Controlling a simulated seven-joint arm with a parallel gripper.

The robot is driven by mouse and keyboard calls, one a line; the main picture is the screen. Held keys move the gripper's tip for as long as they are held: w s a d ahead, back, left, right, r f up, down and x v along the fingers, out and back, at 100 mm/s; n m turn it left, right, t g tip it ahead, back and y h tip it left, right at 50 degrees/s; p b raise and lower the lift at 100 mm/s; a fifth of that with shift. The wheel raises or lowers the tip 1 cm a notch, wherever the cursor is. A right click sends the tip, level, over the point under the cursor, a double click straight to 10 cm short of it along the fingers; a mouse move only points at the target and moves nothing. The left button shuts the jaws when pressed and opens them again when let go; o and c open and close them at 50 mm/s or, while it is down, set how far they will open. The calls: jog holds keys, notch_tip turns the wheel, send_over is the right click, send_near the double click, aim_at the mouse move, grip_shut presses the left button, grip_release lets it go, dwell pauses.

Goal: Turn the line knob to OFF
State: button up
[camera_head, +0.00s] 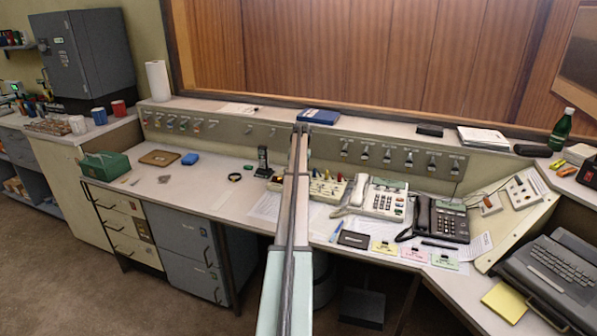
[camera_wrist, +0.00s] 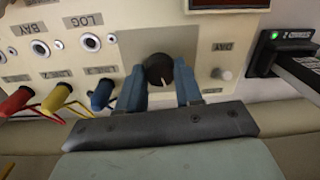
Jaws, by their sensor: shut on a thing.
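The line knob (camera_wrist: 158,70) is a round black knob with a pale pointer line, on a cream panel (camera_wrist: 205,40) in the wrist view. The line slants toward the lower part of the picture. My gripper (camera_wrist: 160,78) has its two blue fingers on either side of the knob and is shut on it. The fingers cover parts of the panel beside the knob, and no OFF marking can be read there. In the head view my own arm hides the gripper and the knob; a part of the cream jack panel (camera_head: 327,190) shows right of it.
Red, yellow and blue plugs (camera_wrist: 58,96) with cables stand left of the knob in the wrist view. A small button (camera_wrist: 222,73) by the DAY label and a black device (camera_wrist: 283,50) lie right. A white phone (camera_head: 382,201) and a black phone (camera_head: 445,220) stand right of the arm.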

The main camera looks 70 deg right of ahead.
jog(key=n, duration=0.5)
jog(key=shift+n, duration=0.3)
jog(key=n, duration=0.5)
jog(key=shift+n+y, duration=0.3)
jog(key=o, duration=1)
jog(key=shift+o, duration=0.2)
jog(key=shift+r, duration=0.15)
notch_tip(320, 180, up, 14)
jog(key=shift+d+f, duration=0.25)
jog(key=shift+d, duration=0.1)
jog(key=shift+s, duration=0.1)
